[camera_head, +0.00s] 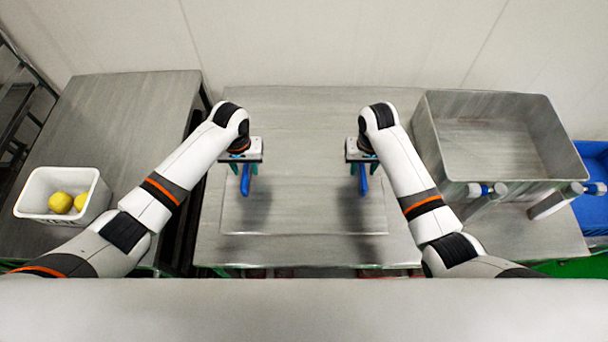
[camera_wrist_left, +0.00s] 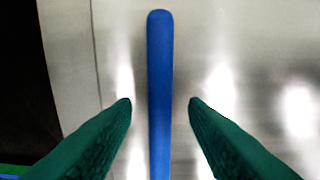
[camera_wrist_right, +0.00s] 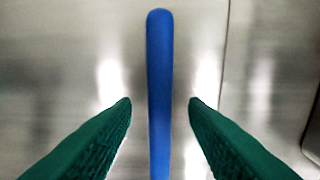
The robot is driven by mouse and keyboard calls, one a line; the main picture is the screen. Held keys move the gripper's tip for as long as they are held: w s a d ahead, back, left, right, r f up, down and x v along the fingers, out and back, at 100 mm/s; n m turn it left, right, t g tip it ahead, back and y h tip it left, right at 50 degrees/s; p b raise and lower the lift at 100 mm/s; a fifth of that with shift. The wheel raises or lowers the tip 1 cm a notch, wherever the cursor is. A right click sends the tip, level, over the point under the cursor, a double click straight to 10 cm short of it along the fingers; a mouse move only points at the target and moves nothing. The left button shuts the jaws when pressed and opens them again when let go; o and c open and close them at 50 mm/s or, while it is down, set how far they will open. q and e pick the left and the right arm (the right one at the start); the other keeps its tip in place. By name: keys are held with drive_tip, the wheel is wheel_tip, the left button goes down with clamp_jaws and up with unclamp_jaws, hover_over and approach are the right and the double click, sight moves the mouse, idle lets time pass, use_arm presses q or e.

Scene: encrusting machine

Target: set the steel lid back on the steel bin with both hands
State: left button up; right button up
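The steel lid (camera_head: 305,215) is a thin flat plate lying on the middle steel table, with a blue bar handle (camera_head: 245,186) on its left and another blue handle (camera_head: 363,186) on its right. My left gripper (camera_head: 243,168) is above the left handle; in the left wrist view its green fingers are open with the blue bar (camera_wrist_left: 160,70) between them, a gap on each side. My right gripper (camera_head: 360,168) is likewise open around the right bar (camera_wrist_right: 160,70), not touching it. The steel bin (camera_head: 436,150), rectangular and open-topped, stands at the right.
A white crate (camera_head: 33,198) with yellow items (camera_head: 61,202) stands on the left table. A blue bin (camera_head: 594,206) is at the far right. A wall is behind.

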use_arm(q)
drive_tip(key=shift+f, duration=0.65)
use_arm(e)
drive_tip(key=shift+f, duration=0.65)
use_arm(q)
drive_tip(key=shift+c, duration=0.3)
use_arm(e)
drive_tip(key=shift+c, duration=0.3)
use_arm(q)
clamp_jaws()
use_arm(e)
clamp_jaws()
use_arm(q)
drive_tip(key=shift+r, duration=0.1)
use_arm(e)
drive_tip(key=shift+r, duration=0.1)
